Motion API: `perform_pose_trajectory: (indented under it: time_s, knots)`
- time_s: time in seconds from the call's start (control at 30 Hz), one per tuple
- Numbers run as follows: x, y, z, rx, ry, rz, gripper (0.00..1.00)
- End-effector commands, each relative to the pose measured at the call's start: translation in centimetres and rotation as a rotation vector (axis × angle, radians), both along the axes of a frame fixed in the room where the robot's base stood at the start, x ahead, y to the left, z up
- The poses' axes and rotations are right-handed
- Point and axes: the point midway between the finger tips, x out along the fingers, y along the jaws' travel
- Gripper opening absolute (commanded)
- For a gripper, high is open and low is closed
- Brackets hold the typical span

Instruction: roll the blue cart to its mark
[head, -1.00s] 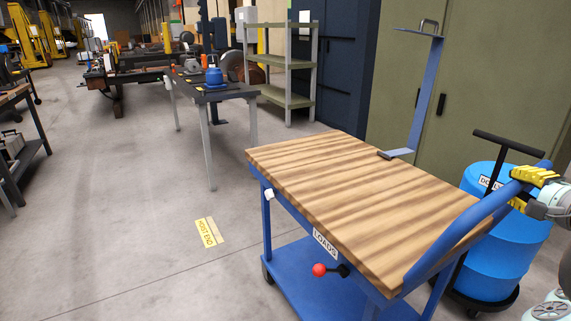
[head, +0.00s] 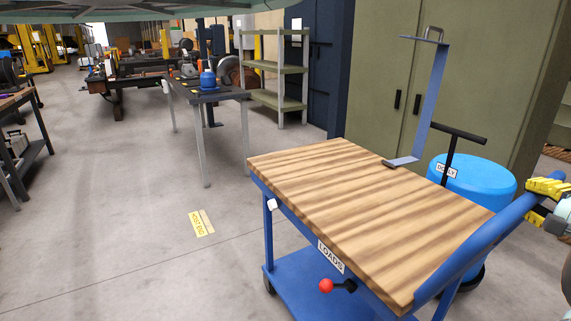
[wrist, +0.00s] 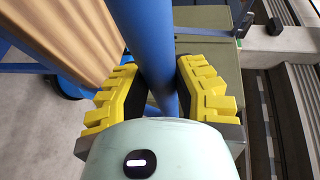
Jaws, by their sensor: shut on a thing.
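The blue cart (head: 300,272) stands in the lower right of the head view, with a striped wooden top (head: 360,200) and a "LOADS" label (head: 330,257). A red-knobbed lever (head: 326,286) sticks out of its near side. My gripper (head: 548,188) is at the right edge, at the upper end of the cart's blue push handle (head: 475,245). In the wrist view the yellow fingers of my gripper (wrist: 158,92) are shut on the blue handle tube (wrist: 150,40). A floor mark reading "HOIST END" (head: 201,223) lies left of the cart, on bare floor.
A blue drum (head: 470,185) on a dolly stands just behind the cart. A green cabinet (head: 440,90) is behind it. A dark table (head: 205,93) with a blue object stands beyond the mark. Another bench (head: 15,150) is at far left. Floor around the mark is clear.

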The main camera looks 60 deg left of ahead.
Motion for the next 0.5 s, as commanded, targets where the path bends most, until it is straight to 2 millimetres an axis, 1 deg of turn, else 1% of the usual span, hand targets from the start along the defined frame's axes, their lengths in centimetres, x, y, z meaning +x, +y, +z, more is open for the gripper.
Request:
perform_pose_trajectory:
  time_s: [0.03,0.27,0.3,0.5]
  knots:
    - [0.15,-0.35,-0.58,-0.011,0.01,-0.011,0.0]
    - [0.14,-0.33,-0.58,-0.011,0.01,-0.011,0.0]
    - [0.13,-0.31,-0.56,-0.011,0.01,-0.01,0.34]
    - [0.08,-0.19,-0.36,-0.007,0.007,-0.006,0.54]
